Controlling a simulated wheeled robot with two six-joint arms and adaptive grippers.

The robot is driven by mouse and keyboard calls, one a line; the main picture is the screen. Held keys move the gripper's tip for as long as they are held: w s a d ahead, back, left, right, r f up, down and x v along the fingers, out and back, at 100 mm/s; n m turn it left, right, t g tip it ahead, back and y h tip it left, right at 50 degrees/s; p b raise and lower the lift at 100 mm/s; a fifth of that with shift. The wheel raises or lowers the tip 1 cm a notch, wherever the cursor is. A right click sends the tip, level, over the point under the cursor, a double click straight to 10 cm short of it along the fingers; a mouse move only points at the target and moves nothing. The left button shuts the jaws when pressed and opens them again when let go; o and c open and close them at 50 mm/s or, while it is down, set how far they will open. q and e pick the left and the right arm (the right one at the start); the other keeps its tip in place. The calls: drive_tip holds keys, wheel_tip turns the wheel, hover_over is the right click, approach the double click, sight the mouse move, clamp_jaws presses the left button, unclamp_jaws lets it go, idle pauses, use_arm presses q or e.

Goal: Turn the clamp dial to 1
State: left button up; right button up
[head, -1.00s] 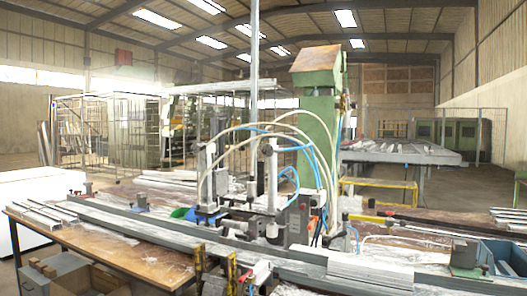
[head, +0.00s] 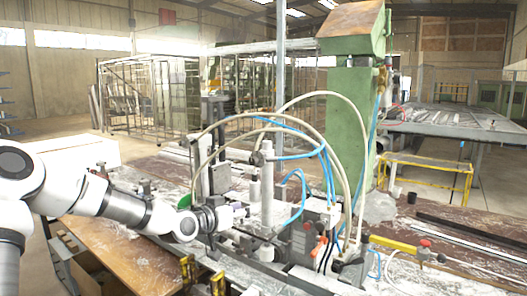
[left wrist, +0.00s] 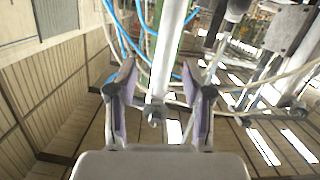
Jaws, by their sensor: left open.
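My left arm comes in from the left in the head view, and its gripper (head: 238,213) is beside the clamp unit on the bench. In the left wrist view the two fingers of this gripper (left wrist: 160,78) are spread apart. A pale upright cylinder (left wrist: 167,48) shows between and beyond them; I cannot tell any contact. The clamp unit has a pale cylinder (head: 267,190) and a dark column (head: 217,140), partly hidden by my gripper. I cannot make out a dial face or its numbers in either view. My right gripper is not in view.
Beige and blue hoses (head: 325,150) arch over the clamp unit, close to my gripper. A green machine column (head: 350,130) stands behind it. A yellow frame (head: 425,172) stands at the right. The wooden bench (head: 135,255) has bare room at its front left.

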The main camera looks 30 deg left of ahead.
use_arm(q)
drive_tip(key=t+p, duration=0.1)
drive_tip(key=t, duration=0.1)
approach(252, 162)
drive_tip(key=w, duration=0.1)
drive_tip(key=shift+n, duration=0.4)
drive_tip(key=w+p, duration=0.1)
drive_tip(key=w, duration=0.1)
drive_tip(key=w+p, duration=0.1)
drive_tip(key=w, duration=0.2)
drive_tip(key=w+p, duration=0.1)
drive_tip(key=w, duration=0.2)
drive_tip(key=shift+d+p, duration=0.3)
drive_tip(key=shift+d, duration=0.05)
drive_tip(key=shift+w, duration=0.3)
drive_tip(key=shift+s, duration=0.3)
drive_tip(key=shift+w, duration=0.15)
clamp_jaws()
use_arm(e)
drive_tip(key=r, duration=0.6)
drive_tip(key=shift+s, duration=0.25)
